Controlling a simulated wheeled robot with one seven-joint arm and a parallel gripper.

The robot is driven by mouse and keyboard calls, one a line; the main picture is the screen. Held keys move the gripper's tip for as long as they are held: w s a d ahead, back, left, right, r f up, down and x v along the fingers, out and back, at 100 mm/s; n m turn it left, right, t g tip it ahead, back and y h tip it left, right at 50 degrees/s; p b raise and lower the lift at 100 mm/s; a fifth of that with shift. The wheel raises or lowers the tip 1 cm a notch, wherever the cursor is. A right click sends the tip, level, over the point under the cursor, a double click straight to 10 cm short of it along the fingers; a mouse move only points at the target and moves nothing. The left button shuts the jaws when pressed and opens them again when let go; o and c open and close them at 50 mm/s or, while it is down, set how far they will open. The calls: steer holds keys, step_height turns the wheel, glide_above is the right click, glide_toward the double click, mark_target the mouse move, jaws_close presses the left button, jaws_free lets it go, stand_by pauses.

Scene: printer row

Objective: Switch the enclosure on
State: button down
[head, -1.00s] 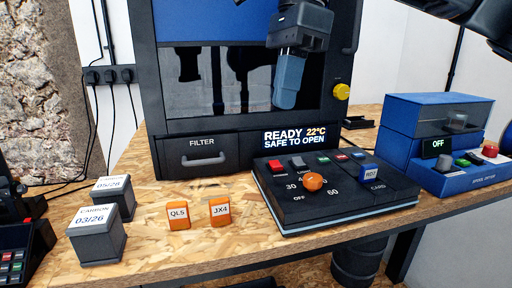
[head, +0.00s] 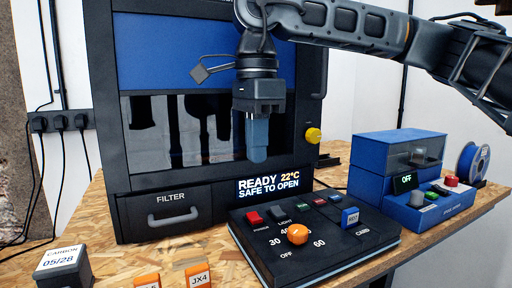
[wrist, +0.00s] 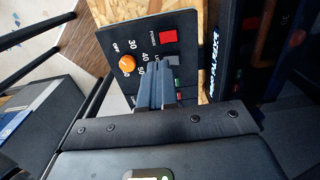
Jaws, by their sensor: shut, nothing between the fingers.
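The enclosure (head: 105,95) is a dark cabinet with a blue upper panel and a dark window. Its display (head: 268,184) reads READY 22°C, SAFE TO OPEN. In front lies a black control panel (head: 330,262) with a red switch (head: 254,217), more small switches, an orange knob (head: 297,234) and a blue tag in a slot. My gripper (head: 257,158) is shut and empty, pointing down above the panel's back part, before the window. In the wrist view its fingers (wrist: 155,88) partly cover the panel; the red switch (wrist: 168,37) and orange knob (wrist: 127,63) show clear.
A blue box (head: 400,150) with an OFF display (head: 407,181) and its own buttons stands at the right, beside a blue spool (head: 472,162). A dark carbon cartridge (head: 62,270) and orange tags (head: 198,276) are at the front left. A yellow knob (head: 313,135) is on the enclosure.

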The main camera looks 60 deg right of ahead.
mark_target(257, 220)
step_height(257, 220, down, 11)
steer(key=shift+p, duration=0.45)
steer(key=shift+f, duration=0.15)
steer(key=b, duration=0.2)
steer(key=shift+s+f+b, duration=0.1)
steer(key=shift+f+b, duration=0.25)
steer(key=shift+f, duration=0.05)
steer(key=shift+r+p, duration=0.35)
steer(key=shift+p, duration=0.05)
steer(key=shift+t, duration=0.3)
